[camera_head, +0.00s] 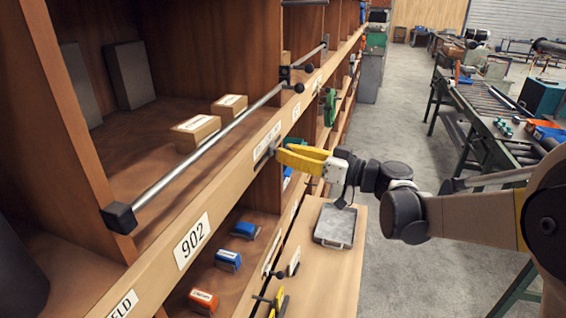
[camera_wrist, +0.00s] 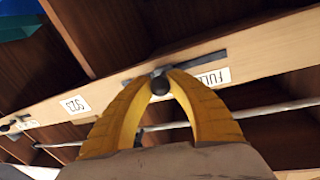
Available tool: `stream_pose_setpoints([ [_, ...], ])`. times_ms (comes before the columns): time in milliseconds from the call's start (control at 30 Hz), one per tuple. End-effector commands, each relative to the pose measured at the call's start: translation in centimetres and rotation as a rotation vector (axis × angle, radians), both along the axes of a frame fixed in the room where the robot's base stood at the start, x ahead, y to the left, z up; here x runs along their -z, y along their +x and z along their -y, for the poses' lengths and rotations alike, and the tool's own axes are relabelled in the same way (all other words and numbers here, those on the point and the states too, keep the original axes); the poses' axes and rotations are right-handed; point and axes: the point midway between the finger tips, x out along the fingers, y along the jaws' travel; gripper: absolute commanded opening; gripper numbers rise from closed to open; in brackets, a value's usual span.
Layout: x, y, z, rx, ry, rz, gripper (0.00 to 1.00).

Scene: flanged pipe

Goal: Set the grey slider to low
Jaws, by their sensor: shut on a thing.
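The grey slider's dark round knob (camera_wrist: 160,86) sits between my fingertips in the wrist view. Its dark grey track (camera_wrist: 198,64) runs along the wooden shelf edge, with the knob nearer the track's left end there. A white label reading "FULL" (camera_wrist: 211,78) lies beside the track, to the right of the knob; any further lettering is hidden by a finger. My yellow gripper (camera_wrist: 160,78) is shut on the knob. In the head view my gripper (camera_head: 279,152) reaches the shelf edge from the right, by a white label (camera_head: 266,142), and its fingers hide most of the slider.
A long metal rod (camera_head: 210,137) with black end brackets runs along the shelf front. Two cardboard boxes (camera_head: 195,131) stand behind it. The aisle floor (camera_head: 390,270) at right is clear.

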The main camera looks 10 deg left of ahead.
Motion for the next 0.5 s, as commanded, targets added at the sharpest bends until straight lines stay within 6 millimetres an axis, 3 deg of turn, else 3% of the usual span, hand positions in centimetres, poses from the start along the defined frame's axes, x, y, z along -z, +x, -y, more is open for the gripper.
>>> stream_pose_setpoints([
  [200, 0.12, -0.12, 0.02, -0.002, -0.004, 0.001, 0.0],
  [233, 0.11, -0.11, 0.02, -0.002, -0.004, 0.001, 0.22],
  [300, 0.11, -0.12, 0.01, -0.002, -0.004, 0.001, 0.43],
  [500, 0.1, -0.13, -0.01, -0.002, -0.003, 0.001, 0.46],
])
